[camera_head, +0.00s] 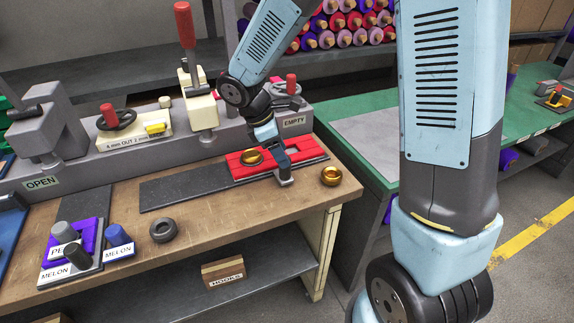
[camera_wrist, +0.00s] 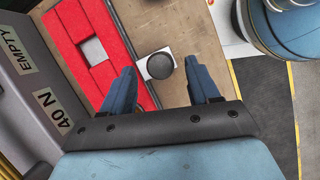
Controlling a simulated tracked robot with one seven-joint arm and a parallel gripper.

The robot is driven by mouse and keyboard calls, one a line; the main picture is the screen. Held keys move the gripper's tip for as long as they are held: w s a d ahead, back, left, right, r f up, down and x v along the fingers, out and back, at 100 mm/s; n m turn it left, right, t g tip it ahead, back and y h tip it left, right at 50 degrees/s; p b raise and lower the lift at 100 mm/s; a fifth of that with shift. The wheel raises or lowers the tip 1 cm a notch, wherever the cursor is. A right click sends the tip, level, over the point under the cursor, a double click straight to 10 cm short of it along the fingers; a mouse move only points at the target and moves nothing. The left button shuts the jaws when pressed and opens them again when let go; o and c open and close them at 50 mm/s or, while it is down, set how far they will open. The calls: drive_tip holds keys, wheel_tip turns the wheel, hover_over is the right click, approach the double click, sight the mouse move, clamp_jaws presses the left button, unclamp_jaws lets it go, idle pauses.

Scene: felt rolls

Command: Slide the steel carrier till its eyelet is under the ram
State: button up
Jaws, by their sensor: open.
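The steel carrier (camera_head: 309,160) bears red felt (camera_head: 292,151) and sits at the right end of a dark strip (camera_head: 170,190) on the bench. A brass eyelet (camera_head: 252,156) lies on the red felt. The ram seems to be on the cream press (camera_head: 201,108) with a red lever, left of the carrier and behind the strip. In the wrist view the carrier's round dark knob (camera_wrist: 160,66) stands on a pale tab beside the red felt (camera_wrist: 75,45). My gripper (camera_head: 277,158) is open, its fingers apart on either side of the knob in the wrist view (camera_wrist: 162,75).
A second brass piece (camera_head: 331,175) sits right of the carrier near the bench edge. A grey ring (camera_head: 164,230) and blue MELON piece (camera_head: 118,237) stand at the front left. The dark strip left of the carrier is clear. A grey rail (camera_head: 105,163) runs behind it.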

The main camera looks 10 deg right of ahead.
drive_tip(key=shift+x, duration=2.8)
drive_tip(key=shift+r, duration=0.1)
clamp_jaws()
